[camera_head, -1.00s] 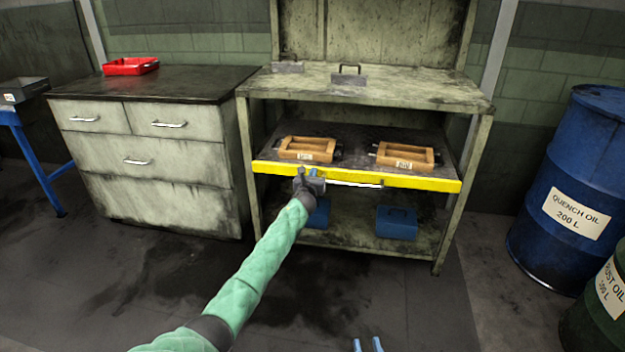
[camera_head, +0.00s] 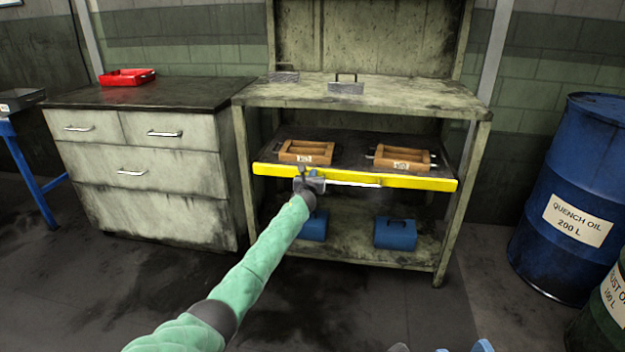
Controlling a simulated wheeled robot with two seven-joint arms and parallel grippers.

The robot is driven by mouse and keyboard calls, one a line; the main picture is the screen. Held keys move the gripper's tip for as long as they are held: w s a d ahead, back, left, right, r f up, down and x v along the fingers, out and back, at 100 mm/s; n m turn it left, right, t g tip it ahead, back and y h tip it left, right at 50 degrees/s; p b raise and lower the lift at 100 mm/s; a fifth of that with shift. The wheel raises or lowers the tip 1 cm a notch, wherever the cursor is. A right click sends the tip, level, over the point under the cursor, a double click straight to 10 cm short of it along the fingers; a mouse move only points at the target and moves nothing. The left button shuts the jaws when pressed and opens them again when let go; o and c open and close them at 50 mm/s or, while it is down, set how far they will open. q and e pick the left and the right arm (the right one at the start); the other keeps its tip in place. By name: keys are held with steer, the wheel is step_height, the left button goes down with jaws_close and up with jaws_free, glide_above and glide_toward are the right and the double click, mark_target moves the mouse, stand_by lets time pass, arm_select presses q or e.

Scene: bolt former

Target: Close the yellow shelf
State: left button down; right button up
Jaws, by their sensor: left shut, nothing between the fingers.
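The yellow shelf (camera_head: 420,183) is a sliding shelf with a yellow front edge and a light bar handle, in the middle level of a worn metal rack. Two wooden frames (camera_head: 306,152) with labels sit on it. My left gripper (camera_head: 312,176) is shut and empty, at the left part of the yellow front, close to the handle's left end. Whether it touches the front I cannot tell. My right gripper (camera_head: 466,347) shows only as blue tips at the bottom edge; its jaw state is unclear.
The rack's top (camera_head: 400,98) holds two metal blocks. Blue boxes (camera_head: 395,235) sit on its lower level. A drawer cabinet (camera_head: 140,160) with a red tray (camera_head: 127,77) stands left. A blue barrel (camera_head: 575,195) stands right. The floor in front is mostly clear.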

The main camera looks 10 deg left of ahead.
arm_select(q)
steer(key=shift+w+a+r, duration=0.1)
steer(key=shift+w+r, duration=0.25)
steer(key=shift+w, duration=0.05)
